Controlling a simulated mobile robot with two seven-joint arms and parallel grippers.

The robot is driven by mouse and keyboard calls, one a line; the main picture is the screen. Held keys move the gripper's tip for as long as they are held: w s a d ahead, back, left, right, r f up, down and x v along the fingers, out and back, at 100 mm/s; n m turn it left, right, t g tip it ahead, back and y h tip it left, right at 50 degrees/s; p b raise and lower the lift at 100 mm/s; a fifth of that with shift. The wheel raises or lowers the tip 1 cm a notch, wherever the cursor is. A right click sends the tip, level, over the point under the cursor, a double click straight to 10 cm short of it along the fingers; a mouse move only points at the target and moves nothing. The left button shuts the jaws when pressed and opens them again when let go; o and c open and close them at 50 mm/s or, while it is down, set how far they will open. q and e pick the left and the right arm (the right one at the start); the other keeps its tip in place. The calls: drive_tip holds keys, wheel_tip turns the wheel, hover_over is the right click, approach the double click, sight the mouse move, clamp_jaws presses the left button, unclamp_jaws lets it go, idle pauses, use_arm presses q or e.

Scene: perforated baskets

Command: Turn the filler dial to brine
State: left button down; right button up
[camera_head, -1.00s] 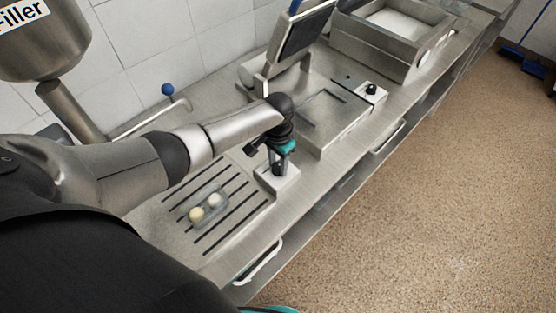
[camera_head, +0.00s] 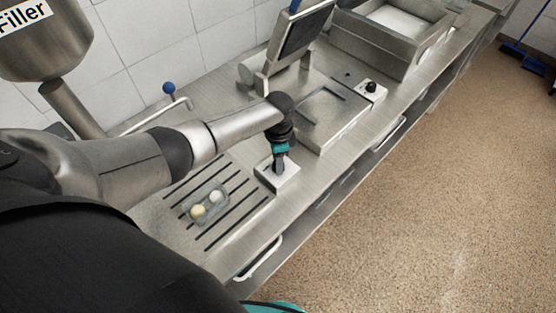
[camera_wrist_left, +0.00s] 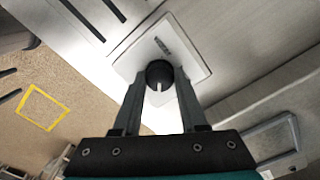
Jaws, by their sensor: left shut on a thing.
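The filler dial is a round black knob (camera_wrist_left: 159,72) with a white pointer line, on a white square plate (camera_wrist_left: 190,38) with a small dark label that I cannot read. In the head view the plate (camera_head: 290,180) sits at the counter's front edge, and the knob is mostly hidden by the gripper. My left gripper (camera_head: 279,168) points down onto it. In the left wrist view its two fingers (camera_wrist_left: 160,88) are closed on both sides of the knob. The pointer line faces the gripper's palm. The steel filler hopper (camera_head: 45,40) with a "Filler" sign stands top left. My right gripper is not in view.
A slotted drain area (camera_head: 232,215) holds a small clear dish (camera_head: 212,210) with a yellowish ball and a white ball. Behind stand a second machine with a black knob (camera_head: 371,88), a tilted screen (camera_head: 302,32) and a steel basin (camera_head: 350,32).

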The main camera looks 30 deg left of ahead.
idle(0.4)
use_arm(q)
drive_tip(key=shift+c, duration=2.2)
unclamp_jaws()
drive_tip(key=shift+r, duration=0.15)
wheel_tip(320, 180, up, 15)
drive_tip(key=p, duration=0.1)
